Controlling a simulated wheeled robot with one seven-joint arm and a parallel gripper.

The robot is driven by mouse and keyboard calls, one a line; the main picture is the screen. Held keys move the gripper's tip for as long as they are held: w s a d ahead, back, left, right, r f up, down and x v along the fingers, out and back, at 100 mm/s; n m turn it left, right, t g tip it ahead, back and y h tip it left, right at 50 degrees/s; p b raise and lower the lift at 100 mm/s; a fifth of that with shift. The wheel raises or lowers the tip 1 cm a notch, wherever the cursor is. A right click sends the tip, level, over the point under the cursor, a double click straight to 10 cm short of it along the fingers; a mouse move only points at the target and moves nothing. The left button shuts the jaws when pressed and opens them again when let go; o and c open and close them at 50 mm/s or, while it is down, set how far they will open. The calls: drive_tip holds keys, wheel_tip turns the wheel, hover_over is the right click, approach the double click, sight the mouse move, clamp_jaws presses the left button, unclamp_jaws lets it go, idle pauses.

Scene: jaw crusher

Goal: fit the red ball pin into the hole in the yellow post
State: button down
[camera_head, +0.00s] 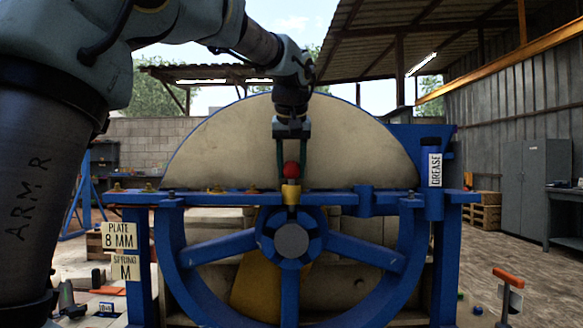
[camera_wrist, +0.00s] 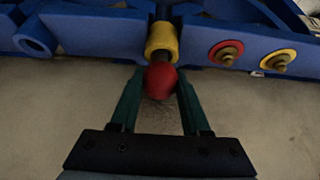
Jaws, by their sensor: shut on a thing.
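The red ball pin (camera_head: 291,170) shows as a round red head, held between the two green fingers of my gripper (camera_head: 292,176). In the wrist view the red ball (camera_wrist: 160,80) sits between the fingertips (camera_wrist: 160,76). The yellow post (camera_head: 291,194) stands on the blue frame directly below the ball. In the wrist view the yellow post (camera_wrist: 161,43) lies just beyond the ball, nearly in line with it. The ball looks very close to the post top. The pin's shank and the post's hole are hidden, so I cannot tell how far the pin is in.
A blue crossbar (camera_head: 335,197) runs left and right of the post, with a spoked wheel (camera_head: 290,243) below. Bolts with red (camera_wrist: 226,53) and yellow (camera_wrist: 279,60) rings are nearby. A blue grease tube (camera_head: 434,170) stands at right. A large pale disc (camera_head: 220,150) rises behind.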

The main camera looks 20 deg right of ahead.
drive_tip(key=shift+f+b, duration=0.4)
drive_tip(key=shift+f, duration=0.25)
drive_tip(key=shift+c, duration=1.5)
unclamp_jaws()
drive_tip(key=shift+a+f, duration=0.1)
drive_tip(key=shift+f, duration=0.05)
drive_tip(key=v, duration=1.1)
drive_tip(key=shift+p, duration=0.4)
